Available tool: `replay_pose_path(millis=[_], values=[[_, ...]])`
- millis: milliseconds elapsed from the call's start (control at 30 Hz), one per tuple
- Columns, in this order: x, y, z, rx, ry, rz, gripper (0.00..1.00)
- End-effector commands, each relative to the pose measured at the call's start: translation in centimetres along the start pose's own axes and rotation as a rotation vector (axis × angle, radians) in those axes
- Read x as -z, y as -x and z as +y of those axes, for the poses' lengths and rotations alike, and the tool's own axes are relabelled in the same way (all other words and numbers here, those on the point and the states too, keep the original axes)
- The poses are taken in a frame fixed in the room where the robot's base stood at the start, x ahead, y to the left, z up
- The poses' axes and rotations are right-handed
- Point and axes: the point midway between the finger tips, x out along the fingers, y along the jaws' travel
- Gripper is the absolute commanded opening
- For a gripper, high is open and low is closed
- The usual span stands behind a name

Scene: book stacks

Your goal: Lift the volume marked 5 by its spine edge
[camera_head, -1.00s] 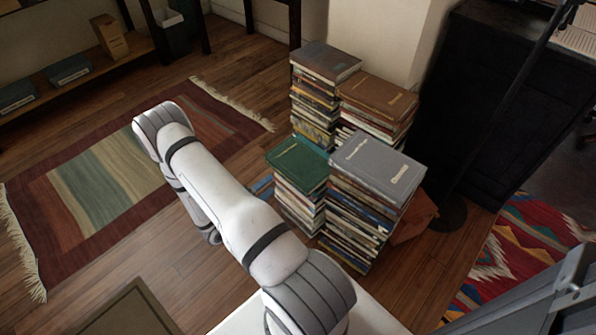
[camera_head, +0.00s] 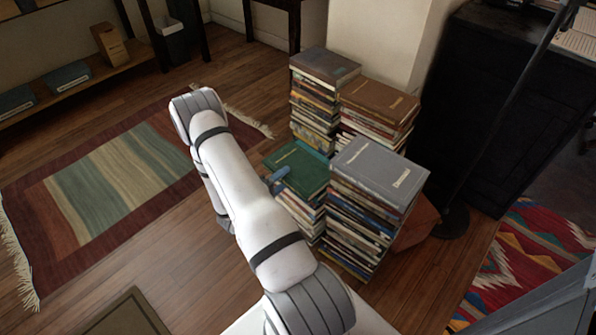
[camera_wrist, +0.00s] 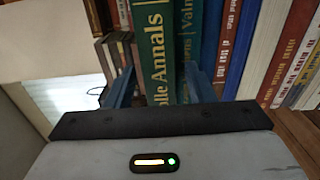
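No number 5 is legible on any book. A green book (camera_head: 300,168) lies flat on top of the front-left stack. In the wrist view its spine (camera_wrist: 155,45) reads "Annals" and runs upright in the picture. My gripper (camera_wrist: 160,88) is open, with one blue finger to the left of this spine and the other to its right, in front of neighbouring spines. In the head view a blue finger (camera_head: 278,177) shows at the green book's left edge. My arm hides the rest of the gripper. I cannot tell whether either finger touches a book.
A taller stack topped by a grey book (camera_head: 380,170) stands close on the right. Stacks topped by a brown book (camera_head: 380,97) and a dark grey book (camera_head: 325,66) stand behind. A black cabinet (camera_head: 500,120) is farther right. A striped rug (camera_head: 100,195) lies on open floor at left.

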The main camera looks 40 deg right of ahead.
Motion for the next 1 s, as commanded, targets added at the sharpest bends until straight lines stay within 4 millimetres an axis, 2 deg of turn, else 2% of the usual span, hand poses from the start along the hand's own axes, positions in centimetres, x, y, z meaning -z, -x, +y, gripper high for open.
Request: replay_pose_path(millis=[67, 567, 1000], values=[[0.0, 0.02, -0.01, 0.0, 0.0, 0.0, 0.42], [0.01, 0.06, -0.03, 0.0, 0.0, 0.0, 0.01], [0.04, 0.07, 0.04, -0.001, -0.001, 0.001, 0.0]])
